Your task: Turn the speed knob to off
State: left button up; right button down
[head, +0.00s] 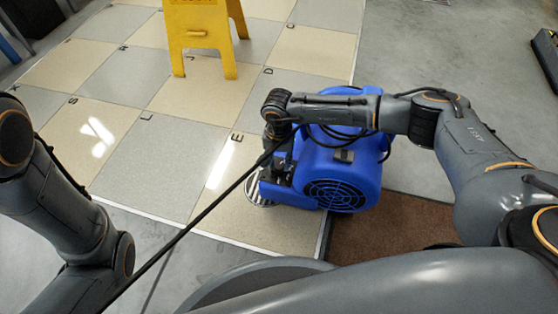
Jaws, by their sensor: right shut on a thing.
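A blue floor blower (345,172) with a round black side grille stands at the centre, partly on the tiles and beside a brown mat. My right arm reaches across above it from the right. My right gripper (277,172) points down at the blower's left side, at its outlet end, and is shut. The speed knob is hidden behind the gripper and wrist, so its setting cannot be read. My left arm shows at the left edge, but its gripper is not in view.
A yellow floor sign (202,30) stands on the checkered tiles (165,135) at the top. A brown mat (385,228) lies below the blower. The tiles left of the blower are clear.

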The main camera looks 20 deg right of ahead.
aim_at(279, 164)
jog(key=shift+n, duration=1.3)
jog(key=c, duration=1)
grip_release()
notch_tip(279, 164, up, 12)
